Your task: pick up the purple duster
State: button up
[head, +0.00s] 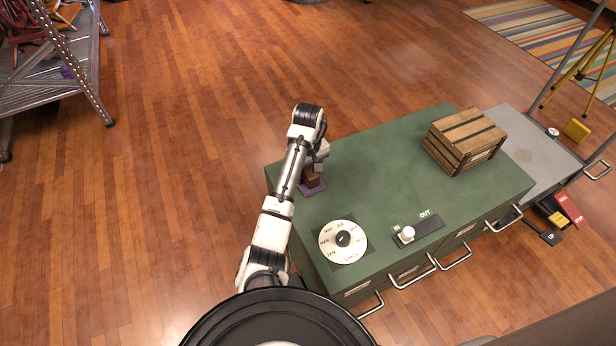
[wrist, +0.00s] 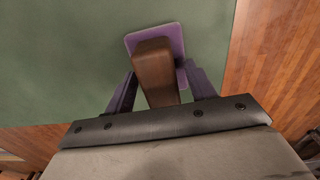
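The purple duster (head: 312,187) stands on the green cabinet top near its left edge. It has a flat purple base and a brown block handle. In the wrist view the brown handle of the duster (wrist: 154,68) points toward my gripper, with the purple base flat on the green surface behind it. My gripper (wrist: 161,76) is open, with one dark finger on each side of the handle and small gaps showing beside it. In the head view my gripper (head: 316,165) is over the duster and partly hides it.
The green cabinet top (head: 375,165) also holds a round white dial (head: 343,240), a switch panel marked OUT (head: 420,232) and a wooden crate (head: 464,140). A grey cart (head: 525,145) stands to the right. Wooden floor lies open to the left.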

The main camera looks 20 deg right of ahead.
jog(key=c, duration=0.9)
notch_tip(320, 180, up, 20)
jog(key=p, duration=1.3)
jog(key=o, duration=0.4)
jog(key=shift+c, duration=1.3)
